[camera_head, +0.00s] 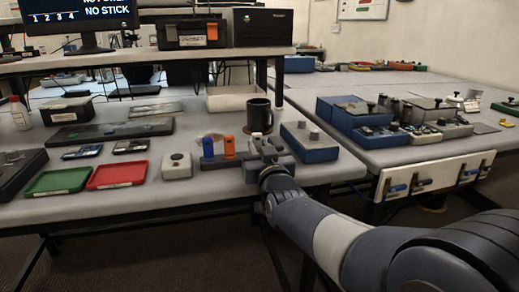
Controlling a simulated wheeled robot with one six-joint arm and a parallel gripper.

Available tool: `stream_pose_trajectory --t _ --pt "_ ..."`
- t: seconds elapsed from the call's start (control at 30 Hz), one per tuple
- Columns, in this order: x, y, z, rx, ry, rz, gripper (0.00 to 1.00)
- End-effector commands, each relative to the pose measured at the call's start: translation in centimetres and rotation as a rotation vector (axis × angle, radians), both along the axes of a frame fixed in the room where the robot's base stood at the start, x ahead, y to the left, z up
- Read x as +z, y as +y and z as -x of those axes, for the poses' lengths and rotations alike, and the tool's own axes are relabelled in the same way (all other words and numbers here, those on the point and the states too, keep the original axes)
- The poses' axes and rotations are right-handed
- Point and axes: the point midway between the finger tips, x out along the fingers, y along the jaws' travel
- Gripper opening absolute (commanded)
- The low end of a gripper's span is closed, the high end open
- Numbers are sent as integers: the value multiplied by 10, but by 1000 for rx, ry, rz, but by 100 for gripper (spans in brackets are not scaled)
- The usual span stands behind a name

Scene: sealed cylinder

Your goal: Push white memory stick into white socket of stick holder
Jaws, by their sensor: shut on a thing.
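The stick holder is a low dark bar (218,164) near the front of the bench. A blue stick (208,147) and an orange stick (229,147) stand upright in it. My gripper (262,151) is at the right end of the holder, reaching in from the lower right. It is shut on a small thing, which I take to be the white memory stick. The gripper's own parts hide most of that stick and the white socket. I cannot tell how far the stick is in the socket.
A black mug (259,116) stands close behind my gripper, and a blue box (310,142) is close on its right. A pale box with a button (177,165), a red tray (117,175) and a green tray (58,181) lie to the left. The monitor (80,14) reads "NO STICK".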

Motion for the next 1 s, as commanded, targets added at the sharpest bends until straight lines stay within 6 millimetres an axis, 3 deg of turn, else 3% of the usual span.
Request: stream_pose_trajectory --t 0.33,0.63,0.77,1.0 --pt "-1 0 0 0 2 1 48" --pt "-1 -1 3 0 2 1 48" --pt "-2 -5 17 0 2 1 48" --pt "-7 -17 60 0 1 0 48"
